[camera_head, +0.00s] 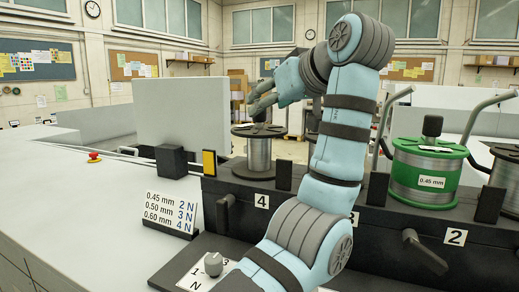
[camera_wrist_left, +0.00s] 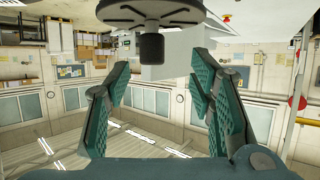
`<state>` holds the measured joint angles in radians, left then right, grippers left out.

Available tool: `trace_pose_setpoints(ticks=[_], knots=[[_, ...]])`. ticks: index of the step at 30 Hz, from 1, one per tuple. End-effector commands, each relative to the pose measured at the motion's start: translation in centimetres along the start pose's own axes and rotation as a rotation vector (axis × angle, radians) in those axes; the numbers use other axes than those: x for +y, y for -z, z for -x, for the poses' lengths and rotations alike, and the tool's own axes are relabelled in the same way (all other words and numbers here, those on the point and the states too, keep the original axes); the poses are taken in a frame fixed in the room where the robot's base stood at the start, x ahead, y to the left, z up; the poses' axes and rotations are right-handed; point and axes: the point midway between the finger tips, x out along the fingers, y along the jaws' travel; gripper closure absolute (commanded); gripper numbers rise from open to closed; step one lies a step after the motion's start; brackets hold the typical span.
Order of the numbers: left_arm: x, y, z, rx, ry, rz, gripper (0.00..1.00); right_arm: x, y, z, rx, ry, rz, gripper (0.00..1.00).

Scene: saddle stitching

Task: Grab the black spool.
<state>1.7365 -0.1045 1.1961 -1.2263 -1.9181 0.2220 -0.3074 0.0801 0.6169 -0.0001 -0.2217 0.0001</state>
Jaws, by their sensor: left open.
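My left gripper (camera_head: 262,98) is open above the spool at position 4 (camera_head: 259,153), which has dark grey flanges, silver wire and a black top knob. In the left wrist view, which looks upside down, my open fingers (camera_wrist_left: 160,68) stand either side of that dark knob (camera_wrist_left: 151,48), with the flange (camera_wrist_left: 120,14) above it. I see no contact. A spool with a black flange (camera_head: 506,152) is cut off at the right edge. I cannot tell from the picture which spool the task calls black. My right gripper is not in view.
A green spool (camera_head: 429,170) labelled 0.45 mm stands on the black rack (camera_head: 385,228) to the right. My arm hides part of position 3. A sign (camera_head: 172,213), a dial (camera_head: 213,263) and a red button (camera_head: 94,157) are on the left. The white worktop (camera_head: 70,215) is mostly clear.

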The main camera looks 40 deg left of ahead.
Motion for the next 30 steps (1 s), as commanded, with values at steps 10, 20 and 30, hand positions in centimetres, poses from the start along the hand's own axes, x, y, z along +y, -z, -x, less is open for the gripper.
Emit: trace_pose_setpoints(ticks=[10,20,30], knots=[[0.2,0.7,-5.8,0.000,0.004,-0.001,0.51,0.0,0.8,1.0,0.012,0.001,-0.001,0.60],[0.3,0.6,-7.0,0.002,0.001,-0.002,0.57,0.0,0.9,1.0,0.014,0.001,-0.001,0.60],[0.3,0.6,-7.0,0.002,0.001,-0.001,1.00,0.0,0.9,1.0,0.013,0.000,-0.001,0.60]])
